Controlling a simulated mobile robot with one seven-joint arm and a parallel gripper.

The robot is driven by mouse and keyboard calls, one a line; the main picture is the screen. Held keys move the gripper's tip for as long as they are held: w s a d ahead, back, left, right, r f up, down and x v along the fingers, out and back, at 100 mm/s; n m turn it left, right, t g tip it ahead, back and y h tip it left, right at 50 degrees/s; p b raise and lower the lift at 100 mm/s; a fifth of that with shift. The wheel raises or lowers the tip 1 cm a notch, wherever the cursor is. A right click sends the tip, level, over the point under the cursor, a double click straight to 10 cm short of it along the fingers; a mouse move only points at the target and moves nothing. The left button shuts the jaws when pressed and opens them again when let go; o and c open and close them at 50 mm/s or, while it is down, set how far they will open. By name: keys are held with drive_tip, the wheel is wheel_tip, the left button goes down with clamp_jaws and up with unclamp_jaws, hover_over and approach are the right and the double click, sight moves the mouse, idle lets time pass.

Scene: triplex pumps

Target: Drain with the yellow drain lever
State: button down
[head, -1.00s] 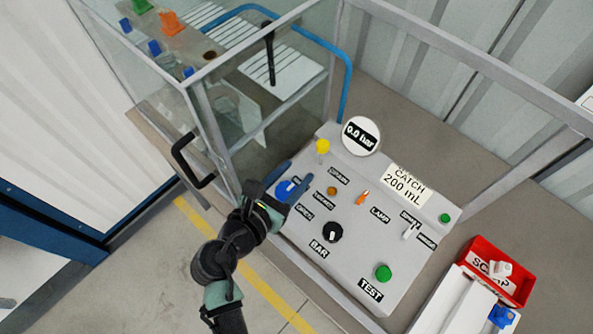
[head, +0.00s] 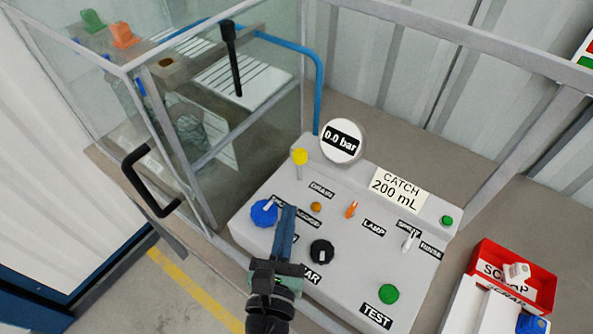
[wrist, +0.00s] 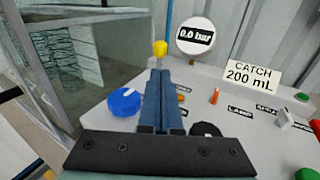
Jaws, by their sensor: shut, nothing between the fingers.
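The yellow drain lever (head: 300,158) stands upright at the back left of the grey panel (head: 390,270), a yellow knob on a thin pale stem. In the wrist view its yellow knob (wrist: 160,48) shows just beyond the fingertips, with its stem largely hidden. My gripper (head: 287,210) is shut and empty, over the panel between the blue knob (head: 264,212) and the black knob (head: 321,251). It also shows in the wrist view (wrist: 159,75), its blue fingers together. In the head view the fingertips are apart from the lever, on its near side.
A round gauge (head: 343,141) reads 0.0 bar beside a "CATCH 200 mL" sign (head: 398,188). An orange switch (head: 351,209), a white switch (head: 407,242) and a green TEST button (head: 389,293) stand to the right. A glass-walled cabinet with a black handle (head: 150,182) is at left.

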sight(302, 158)
drive_tip(key=w, duration=0.3)
drive_tip(key=w+d, duration=0.1)
drive_tip(key=w, duration=0.3)
drive_tip(key=w+p, duration=0.1)
drive_tip(key=w, duration=0.2)
drive_tip(key=shift+w+d+f, duration=0.15)
drive_tip(key=shift+d+f, duration=0.15)
drive_tip(key=shift+r+p, duration=0.15)
drive_tip(key=shift+p, duration=0.2)
drive_tip(key=shift+w+d+r+p, duration=0.2)
drive_tip(key=shift+r+p, duration=0.15)
drive_tip(key=shift+p, duration=0.9)
drive_tip(key=p, duration=0.1)
drive_tip(key=g+p, duration=0.1)
drive_tip(key=p, duration=0.1)
drive_tip(key=shift+w+d+r+m+p, duration=0.1)
drive_tip(key=shift+w+d+m+p, duration=0.05)
drive_tip(key=shift+w+m+p, duration=0.15)
drive_tip(key=shift+w+d+p, duration=0.4)
drive_tip(key=shift+w+d, duration=0.25)
drive_tip(key=shift+w, duration=0.15)
